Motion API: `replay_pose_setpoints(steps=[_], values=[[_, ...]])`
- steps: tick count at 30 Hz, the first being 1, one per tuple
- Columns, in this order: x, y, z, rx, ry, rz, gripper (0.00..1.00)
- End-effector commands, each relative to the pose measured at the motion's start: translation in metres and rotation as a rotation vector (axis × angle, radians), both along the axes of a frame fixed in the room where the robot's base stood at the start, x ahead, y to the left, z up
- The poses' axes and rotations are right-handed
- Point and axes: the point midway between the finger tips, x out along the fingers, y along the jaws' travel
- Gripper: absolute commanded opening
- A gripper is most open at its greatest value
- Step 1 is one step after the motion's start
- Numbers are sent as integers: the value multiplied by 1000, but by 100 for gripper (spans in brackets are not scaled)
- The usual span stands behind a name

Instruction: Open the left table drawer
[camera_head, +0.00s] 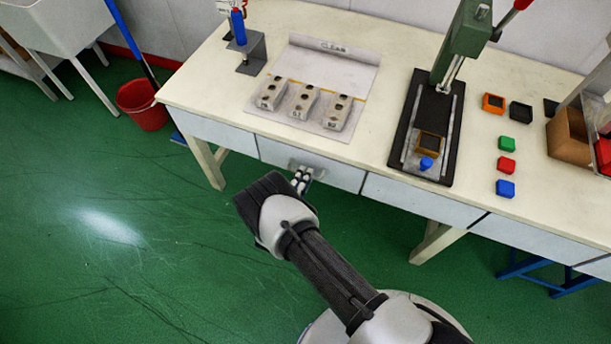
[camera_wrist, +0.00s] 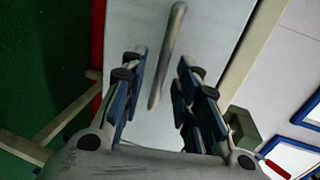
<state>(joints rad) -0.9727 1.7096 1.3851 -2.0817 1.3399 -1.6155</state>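The table drawer (camera_head: 338,175) in front of my gripper has a pale grey front, flush under the tabletop edge, and looks closed. Its front also fills the middle of the wrist view (camera_wrist: 215,45). The bar handle (camera_wrist: 168,50) is grey and shows slanted in the wrist view, lying in the gap between the fingers. My gripper (camera_head: 301,178) is at the handle in the head view, where its fingers partly cover it. In the wrist view my gripper (camera_wrist: 162,88) is open, with blue-grey finger pads on both sides of the handle. Contact with the handle cannot be told.
On the tabletop (camera_head: 390,60) stand a mat with grey moulds (camera_head: 303,102), a green press (camera_head: 465,35) and small coloured blocks (camera_head: 506,165). A table leg (camera_head: 208,165) and a red bucket (camera_head: 142,105) are at the left.

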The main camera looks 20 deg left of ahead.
Motion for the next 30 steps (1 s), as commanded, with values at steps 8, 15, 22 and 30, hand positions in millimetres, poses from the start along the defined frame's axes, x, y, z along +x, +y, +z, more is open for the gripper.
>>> replay_pose_setpoints(steps=[8,15,22,30], values=[[20,-2,-4,0,0,-1,29],[21,-2,-4,0,0,0,29],[21,-2,-4,0,0,0,14],[21,-2,-4,1,0,0,0]])
